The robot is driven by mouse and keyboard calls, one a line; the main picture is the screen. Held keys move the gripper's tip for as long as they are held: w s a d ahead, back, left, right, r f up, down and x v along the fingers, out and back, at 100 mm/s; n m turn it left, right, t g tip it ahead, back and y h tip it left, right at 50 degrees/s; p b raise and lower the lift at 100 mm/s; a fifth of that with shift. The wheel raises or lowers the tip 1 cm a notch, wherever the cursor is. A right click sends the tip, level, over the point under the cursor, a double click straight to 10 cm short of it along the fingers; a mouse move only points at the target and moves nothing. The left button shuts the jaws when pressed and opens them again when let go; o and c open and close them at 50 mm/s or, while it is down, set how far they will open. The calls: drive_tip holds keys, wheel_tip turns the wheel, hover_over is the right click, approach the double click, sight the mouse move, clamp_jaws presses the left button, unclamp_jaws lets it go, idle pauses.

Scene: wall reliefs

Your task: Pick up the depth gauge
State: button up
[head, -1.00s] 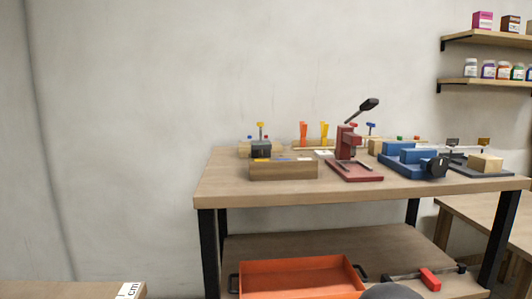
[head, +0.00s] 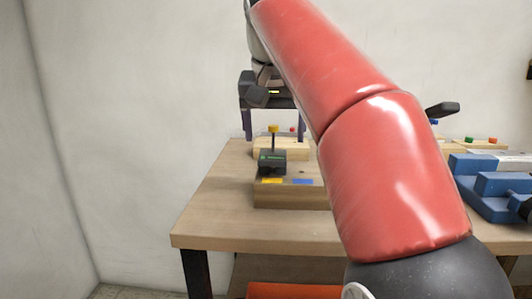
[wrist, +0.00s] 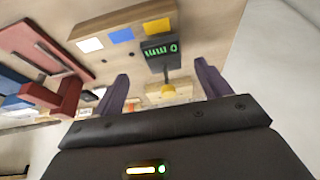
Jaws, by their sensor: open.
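In the wrist view my gripper (wrist: 162,76) is open and nothing is held.
A blue vise (head: 490,185) is at right. My red arm hides the bench's middle. The bench's left part (head: 215,205) is clear.

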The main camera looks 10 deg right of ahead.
sight(273, 156)
drive_tip(key=x, duration=0.2)
drive_tip(key=b+x, duration=0.1)
drive_tip(key=x, duration=0.4)
drive_tip(key=shift+s+a+f, duration=0.1)
drive_tip(key=shift+a, duration=0.15)
drive_tip(key=c, duration=1.3)
drive_tip(key=shift+o, duration=0.2)
